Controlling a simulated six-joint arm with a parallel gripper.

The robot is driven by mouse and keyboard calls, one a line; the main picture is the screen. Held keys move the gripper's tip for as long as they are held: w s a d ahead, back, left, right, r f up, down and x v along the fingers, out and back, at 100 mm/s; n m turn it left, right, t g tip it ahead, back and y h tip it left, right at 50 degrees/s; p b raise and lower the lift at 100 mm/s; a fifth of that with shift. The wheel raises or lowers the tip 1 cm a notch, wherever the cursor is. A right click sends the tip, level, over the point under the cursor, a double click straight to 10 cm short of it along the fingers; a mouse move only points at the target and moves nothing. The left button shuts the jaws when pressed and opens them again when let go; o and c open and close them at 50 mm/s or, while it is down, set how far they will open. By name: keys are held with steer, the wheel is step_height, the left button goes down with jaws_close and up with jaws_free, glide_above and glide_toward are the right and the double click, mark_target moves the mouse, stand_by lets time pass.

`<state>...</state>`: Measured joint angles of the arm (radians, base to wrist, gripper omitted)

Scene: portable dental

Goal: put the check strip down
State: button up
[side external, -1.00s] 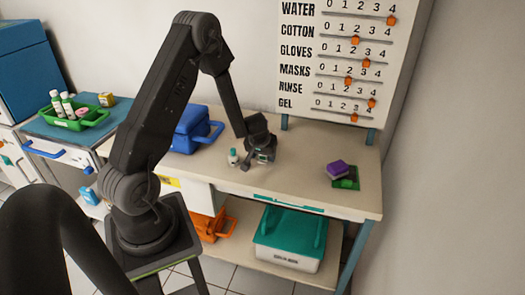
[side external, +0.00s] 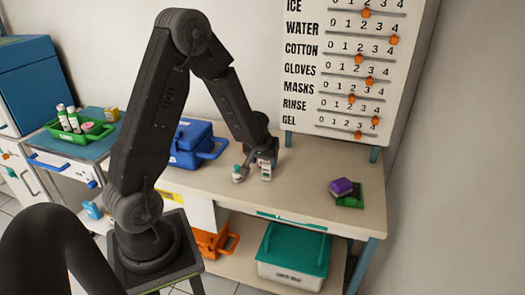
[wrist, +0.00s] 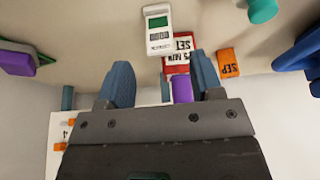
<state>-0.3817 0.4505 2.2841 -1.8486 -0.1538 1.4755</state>
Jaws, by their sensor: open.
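My gripper (side external: 259,158) is low over the bench; its two fingers (wrist: 163,82) are apart in the wrist view. A small purple piece (wrist: 182,90) shows between the fingers, touching neither as far as I can see. Just beyond the fingertips are a red-and-white card (wrist: 182,46) marked SET and MIN, and a white device (wrist: 158,30) with a green screen. An orange block (wrist: 231,63) marked SEP is to their right. I cannot tell which of these is the check strip. A small white item (side external: 265,171) stands under the gripper in the side view.
A teal-capped bottle (side external: 238,173) is close beside the gripper. A blue case (side external: 191,146) stands to the left on the bench (side external: 300,190). A purple block (side external: 341,187) sits on a green pad (side external: 352,201) at the right. The bench between is clear.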

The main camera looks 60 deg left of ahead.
steer(key=w+d+r+m+t+h, duration=0.2)
steer(key=d+r+m+t, duration=0.15)
steer(key=d+r, duration=0.65)
steer(key=w+d+r+m+t+h, duration=0.15)
steer(key=d+r+t, duration=0.25)
steer(key=d+r, duration=0.55)
steer(key=s+d+r+m+g+h, duration=0.1)
steer(key=s+d+r+m+g, duration=0.1)
steer(key=s, duration=0.6)
steer(key=s+d+r+m+g+h, duration=0.1)
steer(key=s+d+r+m+g, duration=0.1)
steer(key=s+d, duration=0.3)
steer(key=s, duration=0.2)
steer(key=shift+s+d+m, duration=0.15)
steer(key=shift+s+m, duration=0.15)
steer(key=shift+s, duration=0.05)
steer(key=shift+o, duration=0.4)
steer(key=shift+g+y, duration=0.45)
steer(key=shift+y, duration=0.5)
steer(key=s, duration=0.1)
steer(key=s+a+f, duration=0.1)
steer(key=s, duration=0.1)
steer(key=s+a, duration=0.1)
steer(key=shift+s+a+f, duration=0.15)
steer(key=shift+s+f, duration=0.05)
steer(key=shift+s, duration=0.15)
steer(key=shift+s+a+f, duration=0.1)
steer(key=shift+s+a, duration=0.1)
